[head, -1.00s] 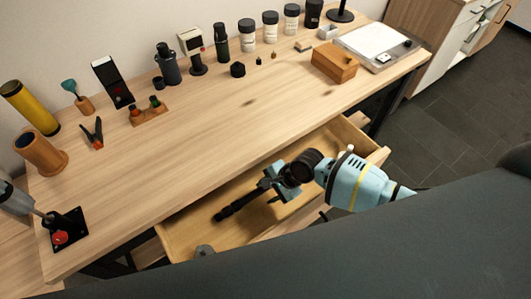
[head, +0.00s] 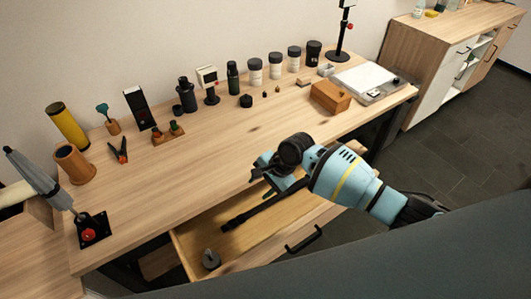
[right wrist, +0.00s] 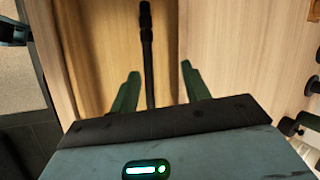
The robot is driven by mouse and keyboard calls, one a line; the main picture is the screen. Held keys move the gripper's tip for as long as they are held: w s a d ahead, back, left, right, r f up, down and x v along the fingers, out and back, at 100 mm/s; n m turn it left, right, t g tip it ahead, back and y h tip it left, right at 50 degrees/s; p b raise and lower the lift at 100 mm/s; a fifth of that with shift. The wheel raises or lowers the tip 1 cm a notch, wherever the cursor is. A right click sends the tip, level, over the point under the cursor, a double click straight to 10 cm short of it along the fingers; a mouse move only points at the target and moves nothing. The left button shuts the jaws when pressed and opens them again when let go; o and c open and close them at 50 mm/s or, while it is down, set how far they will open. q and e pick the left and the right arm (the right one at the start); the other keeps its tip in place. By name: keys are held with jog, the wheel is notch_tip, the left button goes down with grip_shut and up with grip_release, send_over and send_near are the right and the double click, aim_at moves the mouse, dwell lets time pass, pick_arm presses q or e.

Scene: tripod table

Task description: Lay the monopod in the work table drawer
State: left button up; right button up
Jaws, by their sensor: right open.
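The monopod (head: 252,211) is a slim black rod lying in the open work table drawer (head: 236,240). Its upper part is hidden behind my right gripper in the head view. My right gripper (head: 268,170) is over the drawer near the table's front edge. In the right wrist view, its two green fingers (right wrist: 160,72) are spread apart and the monopod (right wrist: 147,45) shows between them, apart from both fingers. The near end of the monopod is hidden by the gripper body there. My left gripper is not in view.
A grey weight-like piece (head: 211,259) sits in the drawer's near left corner. The work table (head: 215,170) has bare middle space. Jars and tools line its back; a wooden box (head: 330,97) stands at right, a black plate with a red knob (head: 90,232) at left.

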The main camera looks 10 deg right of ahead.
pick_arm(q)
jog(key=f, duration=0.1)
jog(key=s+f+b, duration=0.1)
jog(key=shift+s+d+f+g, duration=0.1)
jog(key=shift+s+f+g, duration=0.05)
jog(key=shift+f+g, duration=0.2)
pick_arm(e)
notch_tip(320, 180, up, 15)
jog(key=d+n+t+h, duration=0.1)
jog(key=n+t+h, duration=0.2)
jog(key=n+t, duration=0.5)
jog(key=n, duration=0.3)
jog(key=shift+w+d+n, duration=0.2)
jog(key=shift+n, duration=0.1)
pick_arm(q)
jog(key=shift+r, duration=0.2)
pick_arm(e)
jog(key=shift+f, duration=0.1)
